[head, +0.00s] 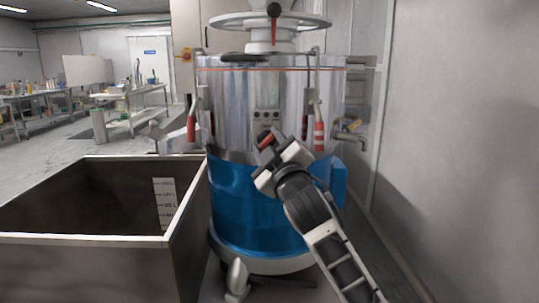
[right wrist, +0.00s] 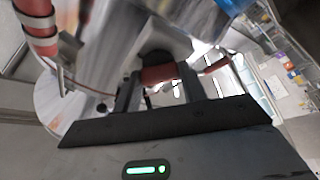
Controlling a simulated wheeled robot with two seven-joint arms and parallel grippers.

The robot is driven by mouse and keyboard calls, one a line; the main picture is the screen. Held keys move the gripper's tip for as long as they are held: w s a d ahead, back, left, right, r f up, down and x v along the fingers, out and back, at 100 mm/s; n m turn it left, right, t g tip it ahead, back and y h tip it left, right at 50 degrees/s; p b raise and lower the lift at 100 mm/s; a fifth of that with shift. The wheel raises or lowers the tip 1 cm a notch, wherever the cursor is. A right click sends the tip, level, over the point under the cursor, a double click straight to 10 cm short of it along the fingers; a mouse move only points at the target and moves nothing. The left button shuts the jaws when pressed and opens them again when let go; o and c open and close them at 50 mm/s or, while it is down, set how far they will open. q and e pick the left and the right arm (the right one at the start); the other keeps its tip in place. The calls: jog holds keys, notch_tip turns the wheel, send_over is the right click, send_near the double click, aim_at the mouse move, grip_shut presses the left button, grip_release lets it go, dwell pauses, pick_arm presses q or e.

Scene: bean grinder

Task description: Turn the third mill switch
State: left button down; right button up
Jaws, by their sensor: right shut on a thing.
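The mill (head: 240,190) is a large drum with a shiny metal upper part and a blue lower part. A small panel (head: 267,115) with dark round controls is on its front. My right gripper (head: 269,143) is at the mill's front, just below this panel. It is shut on a small red handle (head: 265,141), which I take for the switch. In the right wrist view the red handle (right wrist: 158,75) sits between the two dark fingers, before a grey block (right wrist: 160,40). The gripper hides part of the switch. My left gripper is out of view.
An open metal bin (head: 80,240) with a level scale stands at the left front. Red-gripped clamps (head: 191,128) (head: 319,135) flank the panel. A pipe fitting (head: 348,135) juts out at the right, near a grey wall (head: 455,120). Lab tables stand far left.

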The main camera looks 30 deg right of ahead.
jog(key=m+h+b, duration=0.1)
jog(key=m+h, duration=0.1)
jog(key=m, duration=0.2)
jog(key=m+h+b, duration=0.2)
jog(key=m, duration=0.2)
jog(key=m+h+b, duration=0.1)
jog(key=m+b, duration=0.1)
jog(key=m, duration=0.2)
jog(key=shift+w+a+f+g+h, duration=0.15)
jog(key=shift+a+f+g+h, duration=0.1)
jog(key=shift+g+h, duration=0.15)
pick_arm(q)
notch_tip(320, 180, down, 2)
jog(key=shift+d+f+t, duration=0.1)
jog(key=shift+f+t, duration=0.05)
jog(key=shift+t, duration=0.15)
pick_arm(e)
jog(key=shift+m, duration=0.5)
jog(key=shift+r+h, duration=0.1)
jog(key=shift+h, duration=0.2)
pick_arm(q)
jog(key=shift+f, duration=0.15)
pick_arm(e)
jog(key=o, duration=1)
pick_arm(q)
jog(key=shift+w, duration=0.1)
